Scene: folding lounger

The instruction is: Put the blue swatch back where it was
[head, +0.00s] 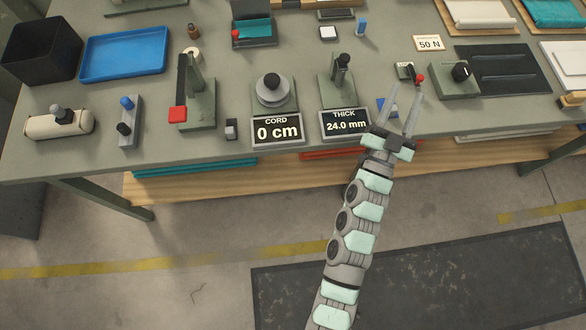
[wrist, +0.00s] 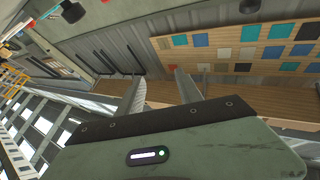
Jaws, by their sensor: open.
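A small blue square, likely the blue swatch (head: 382,104), lies flat on the bench to the right of the thickness display, partly hidden behind my gripper's left finger. My gripper (head: 405,97) is open, its fingers spread and pointing up the picture, above the bench's front part. I see nothing held between them. In the wrist view my gripper (wrist: 158,82) shows both fingers apart. A wooden swatch board (wrist: 233,72) there carries rows of blue, teal, cream and brown squares. I cannot tell which place on it belongs to the swatch.
The thickness gauge (head: 340,90) stands left of my gripper; its display (head: 345,124) reads 24.0 mm. The cord gauge (head: 272,93) is farther left. A green box with a black knob (head: 455,79) stands right. A blue tray (head: 124,53) and black bin (head: 42,50) are far left.

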